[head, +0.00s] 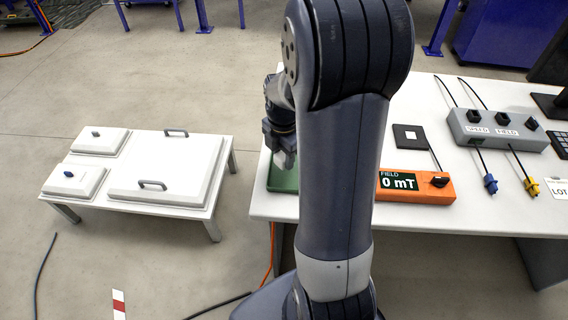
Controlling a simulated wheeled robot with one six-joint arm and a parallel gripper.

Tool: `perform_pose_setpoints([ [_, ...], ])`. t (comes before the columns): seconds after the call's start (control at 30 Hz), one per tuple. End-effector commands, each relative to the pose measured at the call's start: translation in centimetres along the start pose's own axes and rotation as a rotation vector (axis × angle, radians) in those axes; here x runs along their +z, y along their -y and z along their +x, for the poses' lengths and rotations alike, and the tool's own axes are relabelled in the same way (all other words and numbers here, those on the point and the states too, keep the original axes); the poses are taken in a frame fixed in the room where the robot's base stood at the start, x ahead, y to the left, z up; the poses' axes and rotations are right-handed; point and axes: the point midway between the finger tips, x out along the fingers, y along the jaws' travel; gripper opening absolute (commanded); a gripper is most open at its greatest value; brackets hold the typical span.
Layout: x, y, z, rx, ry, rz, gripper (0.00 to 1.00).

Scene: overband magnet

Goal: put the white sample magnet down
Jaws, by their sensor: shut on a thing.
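My gripper (281,150) is in the head view, left of my large arm link, above the left end of the white table. It points down and is shut on the white sample magnet (286,160), a small pale block showing at the fingertips. Below it is a green tray (283,180), partly hidden behind my arm. I cannot tell whether the magnet touches the tray. A black square pad with a white centre (409,138) lies on the table right of my arm.
An orange field meter (416,188) reading 0 mT and a grey control box (497,130) with cables stand on the white table (470,210). A low white bench with lidded covers (165,170) stands on the floor at left. Open floor lies between.

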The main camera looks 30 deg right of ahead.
Motion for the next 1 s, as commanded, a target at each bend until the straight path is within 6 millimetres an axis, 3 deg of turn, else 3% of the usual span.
perform_pose_setpoints([
  [0.2, 0.0, 0.1, 3.1, -0.003, -0.001, 0.000, 0.08],
  [0.57, 0.0, 0.0, 3.6, -0.001, 0.000, 0.001, 0.08],
  [0.6, 0.0, 0.0, 3.6, -0.001, 0.000, 0.001, 0.37],
  [0.7, 0.0, 0.0, 3.5, -0.001, 0.000, 0.001, 0.45],
  [1.0, 0.0, 0.0, 3.1, 0.000, 0.000, 0.001, 0.45],
])
